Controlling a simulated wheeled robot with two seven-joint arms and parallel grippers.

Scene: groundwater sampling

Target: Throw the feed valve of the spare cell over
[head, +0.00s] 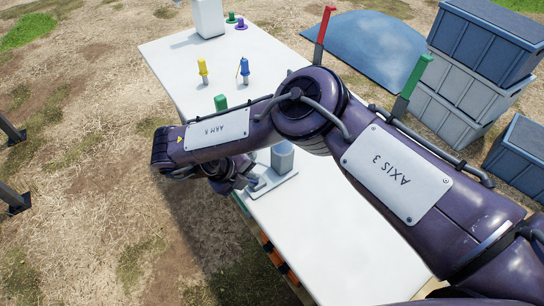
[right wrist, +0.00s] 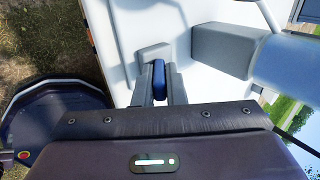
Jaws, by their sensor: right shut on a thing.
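My right gripper (head: 250,184) reaches down beside a grey cell (head: 282,157) on a pale base plate (head: 272,184) at the table's left edge. In the right wrist view, the gripper (right wrist: 159,88) is shut on a blue valve handle (right wrist: 158,72), one finger on each side. A grey block (right wrist: 154,52) sits just beyond the handle. The cell's grey end (right wrist: 222,50) and clear barrel (right wrist: 285,68) lie to the right. In the head view my right arm hides the handle and part of the cell. My left gripper is not in view.
The white table (head: 340,235) also carries a yellow bottle (head: 203,71), a blue bottle (head: 245,71) and a white unit (head: 208,18). Red (head: 324,36) and green (head: 412,86) upright flags show behind my arm. Stacked crates (head: 480,60) stand at the right.

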